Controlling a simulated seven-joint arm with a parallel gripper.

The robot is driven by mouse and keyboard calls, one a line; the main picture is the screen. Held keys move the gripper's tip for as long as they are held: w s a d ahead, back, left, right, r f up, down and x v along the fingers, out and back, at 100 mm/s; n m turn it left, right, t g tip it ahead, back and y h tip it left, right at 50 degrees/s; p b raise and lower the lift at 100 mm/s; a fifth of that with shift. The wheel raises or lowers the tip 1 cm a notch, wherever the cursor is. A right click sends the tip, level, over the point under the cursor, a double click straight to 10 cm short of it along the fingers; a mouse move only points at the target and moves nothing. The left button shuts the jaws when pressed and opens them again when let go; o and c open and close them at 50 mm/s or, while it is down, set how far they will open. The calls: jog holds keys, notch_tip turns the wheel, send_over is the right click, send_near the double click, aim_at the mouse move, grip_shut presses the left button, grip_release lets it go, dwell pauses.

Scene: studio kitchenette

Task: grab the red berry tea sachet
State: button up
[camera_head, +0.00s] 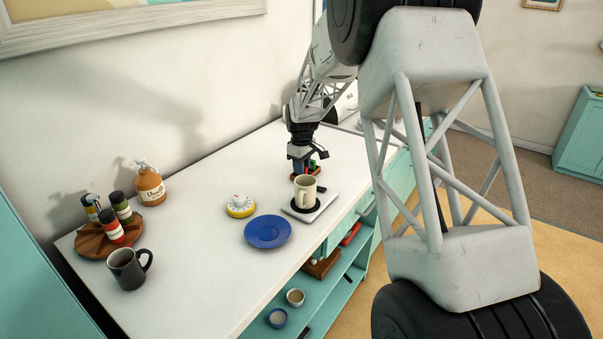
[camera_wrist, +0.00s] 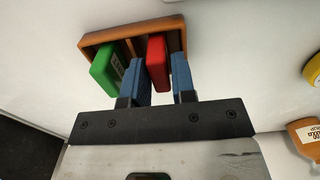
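The red berry tea sachet (camera_wrist: 156,60) is a flat red packet standing in a small wooden box (camera_wrist: 176,25) in the wrist view. A green sachet (camera_wrist: 106,69) stands to its left in the same box. My gripper (camera_wrist: 160,72) has one blue finger on each side of the red sachet. The sachet's lower part is hidden in the box. In the head view my gripper (camera_head: 302,163) points down over the box (camera_head: 314,171) at the far part of the counter; the sachets there are small and partly hidden.
A cream mug (camera_head: 305,190) on a dark coaster over a grey slab (camera_head: 322,206) stands just in front of the box. The counter's middle is clear.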

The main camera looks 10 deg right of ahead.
jog(key=shift+f, duration=1.05)
jog(key=shift+c, duration=0.4)
grip_shut()
jog(key=shift+r, duration=0.2)
jog(key=shift+r, duration=4.85)
